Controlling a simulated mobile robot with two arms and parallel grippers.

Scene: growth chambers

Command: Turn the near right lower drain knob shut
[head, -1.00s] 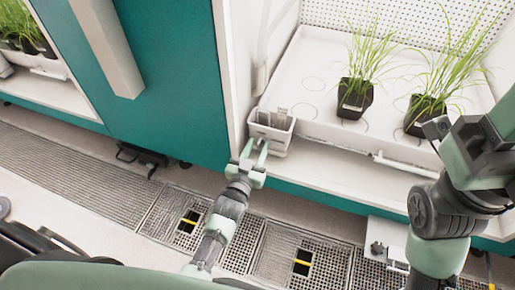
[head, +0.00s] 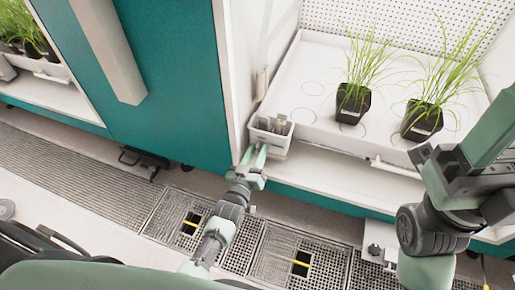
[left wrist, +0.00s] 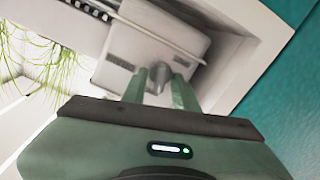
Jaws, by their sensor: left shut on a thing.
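My left gripper (head: 254,157) is at the front of a small white box (head: 270,141) at the left front corner of the plant tray. In the left wrist view my left gripper (left wrist: 160,90) has its green fingers on either side of a grey drain knob (left wrist: 158,78), shut on it. The knob stands out from the face of the white box (left wrist: 185,22). In the head view the fingers hide the knob, and how far it is turned is unclear. My right arm shows at the right, but its gripper is not in view.
The white tray (head: 310,122) holds two dark pots of grass (head: 352,103) (head: 422,120). A teal panel (head: 175,80) stands to the left. Grated floor panels (head: 170,215) lie below. A white unit with a dark knob (head: 376,246) is low at the right.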

